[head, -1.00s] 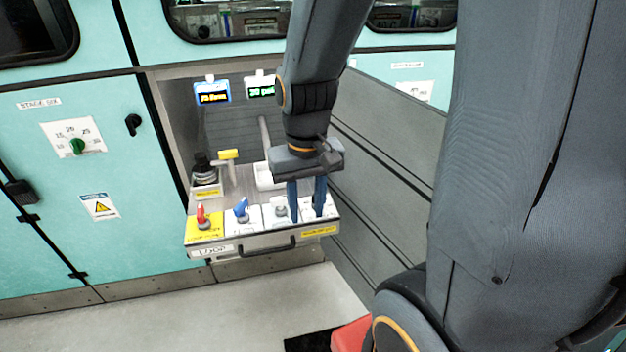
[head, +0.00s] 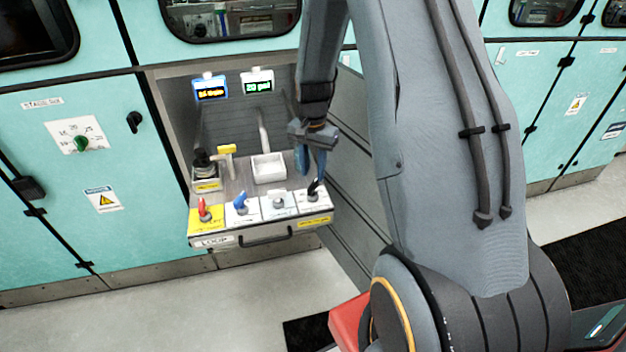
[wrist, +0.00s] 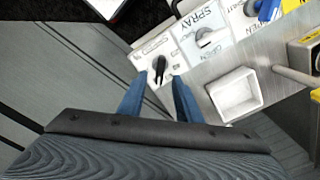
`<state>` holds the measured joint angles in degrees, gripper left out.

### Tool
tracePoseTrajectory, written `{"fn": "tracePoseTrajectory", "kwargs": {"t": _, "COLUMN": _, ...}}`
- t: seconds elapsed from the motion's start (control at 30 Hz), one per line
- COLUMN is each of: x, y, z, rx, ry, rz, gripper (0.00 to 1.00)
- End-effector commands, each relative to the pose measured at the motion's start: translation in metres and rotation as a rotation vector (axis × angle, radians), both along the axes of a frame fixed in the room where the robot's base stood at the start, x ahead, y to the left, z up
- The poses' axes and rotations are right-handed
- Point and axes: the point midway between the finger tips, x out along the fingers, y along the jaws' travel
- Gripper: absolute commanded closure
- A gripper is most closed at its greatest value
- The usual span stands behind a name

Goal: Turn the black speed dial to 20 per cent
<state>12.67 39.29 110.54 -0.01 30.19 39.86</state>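The black dial (head: 314,189) is the rightmost control on the tilted white panel in the head view. In the wrist view, the black dial (wrist: 159,68) shows as a slim black knob on a white plate, its pointer slanted. My gripper (head: 310,168) is just above and behind it, blue fingers apart. In the wrist view my gripper (wrist: 157,82) has its fingertips either side of the line to the dial, and nothing is held. I cannot tell whether a finger touches the dial. Its scale marks are too small to read.
A grey SPRAY knob (wrist: 204,38), a blue lever (head: 241,205) and a red lever (head: 203,210) stand in a row beside the dial. A white tray (head: 268,168) lies behind them. Two lit displays (head: 257,87) hang above. A grey side wall (head: 350,200) is close on the right.

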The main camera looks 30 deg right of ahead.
Motion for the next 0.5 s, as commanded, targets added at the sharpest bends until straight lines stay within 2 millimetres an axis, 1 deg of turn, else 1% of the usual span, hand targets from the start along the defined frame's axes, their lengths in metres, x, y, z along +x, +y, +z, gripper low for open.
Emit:
{"fn": "tracePoseTrajectory", "kwargs": {"t": 0.1, "x": -0.001, "y": 0.0, "z": -0.018, "rx": 0.0, "ry": 0.003, "rz": 0.001, "gripper": 0.69}}
{"fn": "tracePoseTrajectory", "kwargs": {"t": 0.2, "x": -0.001, "y": 0.0, "z": -0.031, "rx": 0.0, "ry": 0.003, "rz": 0.002, "gripper": 0.69}}
{"fn": "tracePoseTrajectory", "kwargs": {"t": 0.33, "x": -0.001, "y": 0.001, "z": -0.042, "rx": 0.001, "ry": 0.002, "rz": 0.002, "gripper": 0.69}}
{"fn": "tracePoseTrajectory", "kwargs": {"t": 0.5, "x": 0.0, "y": 0.0, "z": -0.047, "rx": 0.0, "ry": -0.001, "rz": 0.002, "gripper": 0.69}}
